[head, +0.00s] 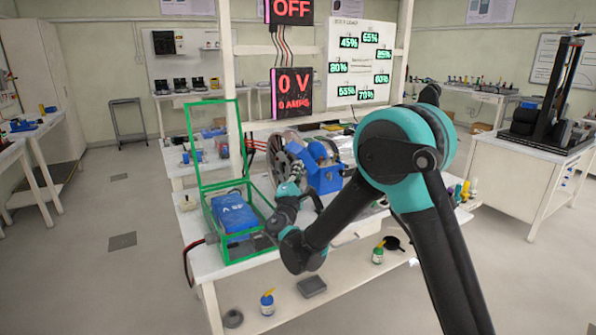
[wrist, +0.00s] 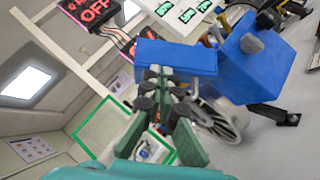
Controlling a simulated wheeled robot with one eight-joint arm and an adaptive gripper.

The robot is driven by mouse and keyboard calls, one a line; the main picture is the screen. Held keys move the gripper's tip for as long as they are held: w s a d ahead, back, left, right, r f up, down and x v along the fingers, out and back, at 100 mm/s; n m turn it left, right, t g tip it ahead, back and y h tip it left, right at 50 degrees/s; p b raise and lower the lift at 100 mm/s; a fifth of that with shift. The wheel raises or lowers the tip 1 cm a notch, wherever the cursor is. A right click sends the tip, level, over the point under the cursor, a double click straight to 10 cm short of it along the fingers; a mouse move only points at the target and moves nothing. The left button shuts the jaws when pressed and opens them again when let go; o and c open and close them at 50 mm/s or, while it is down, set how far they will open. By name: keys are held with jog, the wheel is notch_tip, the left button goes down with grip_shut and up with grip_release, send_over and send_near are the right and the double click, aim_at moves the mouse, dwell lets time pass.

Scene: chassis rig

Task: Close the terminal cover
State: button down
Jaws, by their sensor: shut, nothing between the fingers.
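The terminal cover (head: 188,140) is a clear panel with a green edge. It stands open and nearly upright at the back of a green-edged box (head: 225,262) at the table's left end. A blue battery-like block (head: 233,214) sits in the box. In the wrist view, a green-edged panel (wrist: 77,130) shows at lower left, partly hidden by my gripper. My gripper (wrist: 165,72) is shut and empty, its fingertips in front of a blue machine (wrist: 252,65). In the head view, my gripper (head: 297,172) is right of the box, apart from the cover, and partly hidden.
The blue machine with a dark wheel (head: 290,155) stands right of the box, close to my gripper. A red sign (head: 291,92) reads 0 V, and another above reads OFF. A white post (head: 226,80) rises behind the cover. Bottles stand on the lower shelf. The floor left of the table is clear.

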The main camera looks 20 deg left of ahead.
aim_at(305, 154)
jog(key=shift+r+m, duration=0.25)
jog(key=shift+m, duration=0.05)
jog(key=shift+w+d+r+m+g+h, duration=0.2)
jog(key=shift+r+m+g+h, duration=0.1)
jog(key=shift+r+m+g, duration=0.25)
jog(key=shift+w+d+r+m+g+h, duration=0.2)
jog(key=shift+r+m+g+h, duration=0.1)
jog(key=shift+r+m+g, duration=0.3)
jog(key=shift+w+d+r+m+g+h, duration=0.3)
jog(key=shift+r+m+g, duration=0.15)
jog(key=shift+m, duration=0.1)
jog(key=shift+w+d+r+m+g+h, duration=0.2)
jog(key=shift+w+r+m+g, duration=0.1)
jog(key=shift+r+m, duration=0.2)
jog(key=w+d+m+g+y, duration=0.5)
jog(key=w+d+m+g, duration=0.3)
jog(key=w+g, duration=0.3)
jog(key=shift+w+d+f+m+g, duration=0.15)
jog(key=shift+d+f+m+g, duration=0.2)
jog(key=shift+d, duration=0.45)
